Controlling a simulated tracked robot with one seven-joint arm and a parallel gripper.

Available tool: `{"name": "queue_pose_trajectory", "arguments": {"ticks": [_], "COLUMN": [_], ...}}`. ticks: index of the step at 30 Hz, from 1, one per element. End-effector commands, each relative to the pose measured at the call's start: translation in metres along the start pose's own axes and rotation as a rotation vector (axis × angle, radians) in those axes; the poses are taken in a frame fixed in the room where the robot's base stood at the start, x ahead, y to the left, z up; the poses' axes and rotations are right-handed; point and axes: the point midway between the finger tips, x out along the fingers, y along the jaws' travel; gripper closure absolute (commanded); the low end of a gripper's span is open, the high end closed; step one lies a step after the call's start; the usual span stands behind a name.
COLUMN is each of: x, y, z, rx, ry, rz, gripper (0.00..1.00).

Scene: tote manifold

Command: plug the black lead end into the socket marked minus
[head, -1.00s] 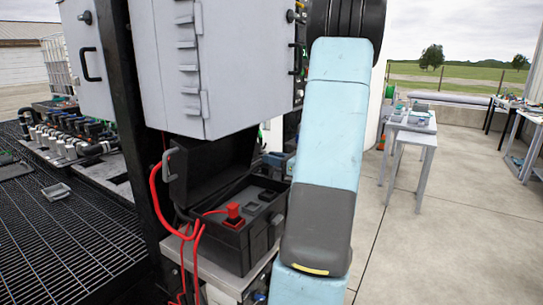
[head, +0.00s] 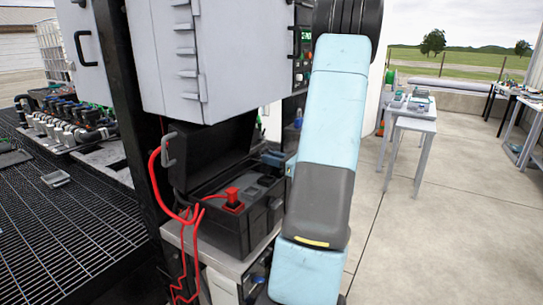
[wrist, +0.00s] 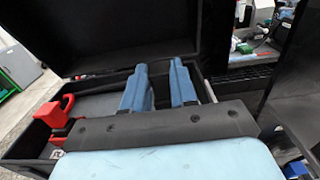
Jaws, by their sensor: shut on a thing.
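An open black case (head: 238,232) stands on a metal stand under the grey cabinet, its lid (head: 205,148) tilted back. A red plug (head: 233,198) with a red lead (head: 157,185) sits in the case; the plug also shows in the wrist view (wrist: 61,108). My gripper (wrist: 160,75) has its two blue fingers reaching over the case, to the right of the red plug. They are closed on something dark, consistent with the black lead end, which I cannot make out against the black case. In the head view my gripper (head: 274,158) is partly hidden by my arm. The minus mark and its socket cannot be made out.
The grey cabinet (head: 200,60) overhangs the case closely. A black post (head: 125,110) stands to its left, beside a grating floor (head: 60,225). Loops of red lead hang at the case's left front. Open concrete and a small table (head: 412,125) lie to the right.

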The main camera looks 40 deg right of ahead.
Motion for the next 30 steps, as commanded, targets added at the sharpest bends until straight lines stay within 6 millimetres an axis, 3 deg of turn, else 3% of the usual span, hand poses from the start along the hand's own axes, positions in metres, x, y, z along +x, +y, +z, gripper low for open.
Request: {"name": "queue_pose_trajectory", "arguments": {"ticks": [15,30], "x": [0.001,0.001], "y": [0.0,0.001], "z": [-0.028,-0.034], "rx": [0.001,0.0], "ry": [0.0,0.0], "rz": [0.001,0.002], "gripper": [1.0,1.0]}}
